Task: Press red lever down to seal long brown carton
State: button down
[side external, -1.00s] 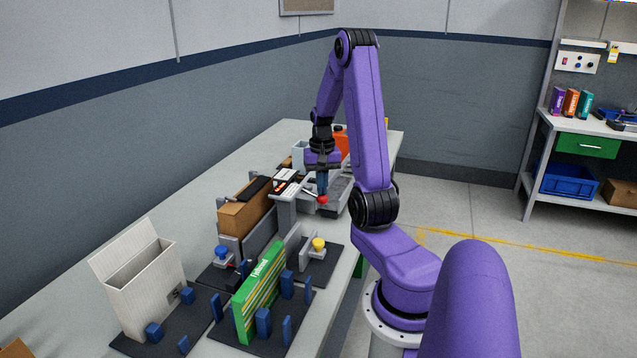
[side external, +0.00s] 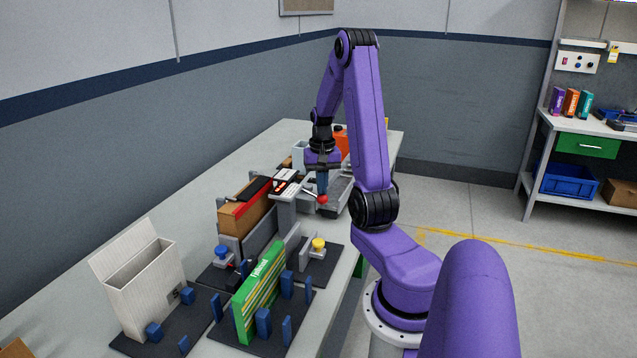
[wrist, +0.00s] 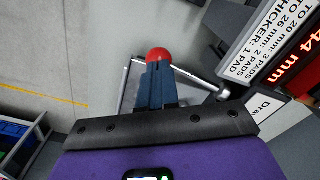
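The brown carton (side external: 232,220) stands in a grey holder on the table, left of the press unit, with a dark bar and a red strip along its top. The red lever knob (side external: 322,199) is at the end of a metal lever on the unit's right side. It also shows in the wrist view (wrist: 158,54). My gripper (side external: 322,188) points down just above the knob. Its blue fingers (wrist: 156,82) are together, with tips at the knob; whether they touch it is unclear. Nothing shows between the fingers.
A black-and-white label panel (side external: 287,181) with a red readout sits beside the lever. A green carton (side external: 260,292), a white open carton (side external: 145,277), a blue knob (side external: 222,252) and a yellow knob (side external: 318,243) stand nearer the camera. An orange container (side external: 342,140) is behind my gripper.

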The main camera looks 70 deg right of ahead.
notch_tip(320, 180, up, 13)
dwell(1.6)
jog(key=w+a+f+n, duration=0.1)
jog(key=w+a+n, duration=0.35)
jog(key=a, duration=0.85)
jog(key=w+a+f+n, duration=0.1)
jog(key=a+f+n, duration=0.1)
jog(key=a+n, duration=0.85)
jog(key=s+a+f+n, duration=0.3)
jog(key=s+a+n, duration=0.6)
jog(key=s+a, duration=0.6)
jog(key=shift+s+a+f+n, duration=0.2)
jog(key=shift+s+a+n, duration=0.15)
jog(key=shift+s, duration=0.8)
